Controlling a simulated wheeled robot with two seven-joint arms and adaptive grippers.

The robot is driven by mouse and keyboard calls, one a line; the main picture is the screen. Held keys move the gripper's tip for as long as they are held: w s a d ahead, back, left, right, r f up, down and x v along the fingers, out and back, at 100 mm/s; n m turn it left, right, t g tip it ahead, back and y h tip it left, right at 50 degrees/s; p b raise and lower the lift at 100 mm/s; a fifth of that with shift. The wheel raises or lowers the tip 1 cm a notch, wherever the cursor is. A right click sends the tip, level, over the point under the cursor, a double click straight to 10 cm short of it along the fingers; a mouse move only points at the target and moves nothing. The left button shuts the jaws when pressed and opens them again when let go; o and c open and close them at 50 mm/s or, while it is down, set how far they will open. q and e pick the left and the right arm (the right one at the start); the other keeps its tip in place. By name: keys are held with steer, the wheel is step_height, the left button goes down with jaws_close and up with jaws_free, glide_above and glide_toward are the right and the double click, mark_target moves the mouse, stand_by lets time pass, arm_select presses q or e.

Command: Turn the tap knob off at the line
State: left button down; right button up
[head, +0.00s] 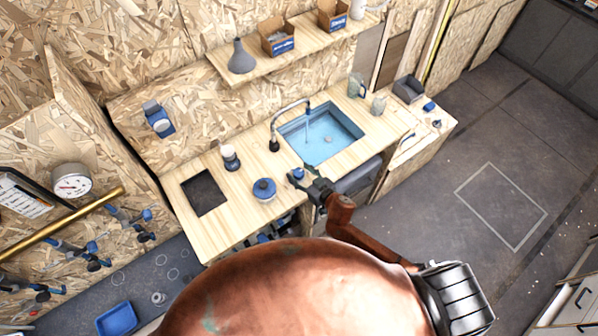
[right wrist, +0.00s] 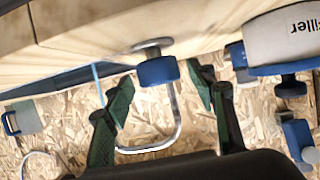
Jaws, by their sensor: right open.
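The tap knob (head: 298,173) is a small blue knob at the front edge of the wooden counter, near the sink. It also shows in the right wrist view (right wrist: 157,71), with a grey metal stem and plate. My right gripper (head: 305,179) is open, its green-padded fingers spread on either side of the knob's position, with no clear contact. The fingers also show in the right wrist view (right wrist: 160,90). The curved tap (head: 284,115) has a thin blue stream running into the sink (head: 349,112). I cannot make out a line mark. My left gripper is not in view.
A white container labelled "iller" (right wrist: 297,35) is near the right finger in the wrist view.

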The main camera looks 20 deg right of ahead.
steer(key=shift+w+a+f, duration=0.15)
steer(key=shift+w, duration=0.25)
steer(key=c, duration=1.2)
